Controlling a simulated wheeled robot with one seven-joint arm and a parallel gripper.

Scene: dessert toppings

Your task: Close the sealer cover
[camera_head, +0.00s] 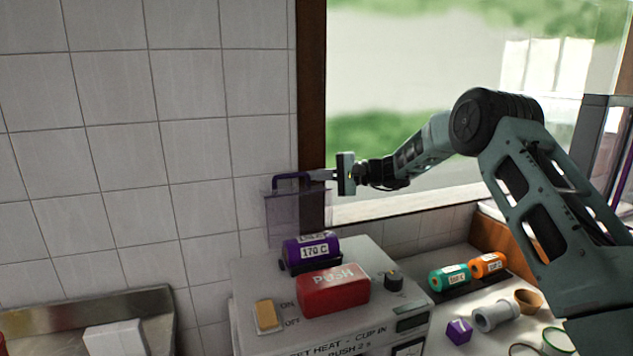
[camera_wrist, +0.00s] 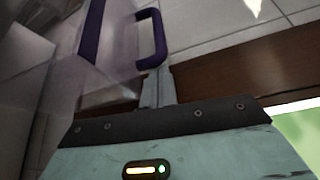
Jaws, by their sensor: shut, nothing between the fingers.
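The sealer (camera_head: 345,310) is a white box on the counter with a red PUSH button (camera_head: 334,290) and a purple roll marked 170 C (camera_head: 313,252) on top. Its see-through purple cover (camera_head: 285,217) stands raised and upright at the back, near the wall. The purple cover handle (camera_head: 290,177) is at its upper edge; the handle also shows in the wrist view (camera_wrist: 157,36). My gripper (camera_head: 318,175) is shut and empty, with its fingertips right by the handle's right side. The fingers also show in the wrist view (camera_wrist: 157,85), close below the handle. I cannot tell whether they touch it.
A green roll (camera_head: 449,278) and an orange roll (camera_head: 488,264) lie right of the sealer. A purple block (camera_head: 459,331) and cups (camera_head: 495,316) stand nearer. A metal tray (camera_head: 100,315) is at lower left. The tiled wall and window frame (camera_head: 312,110) stand close behind the cover.

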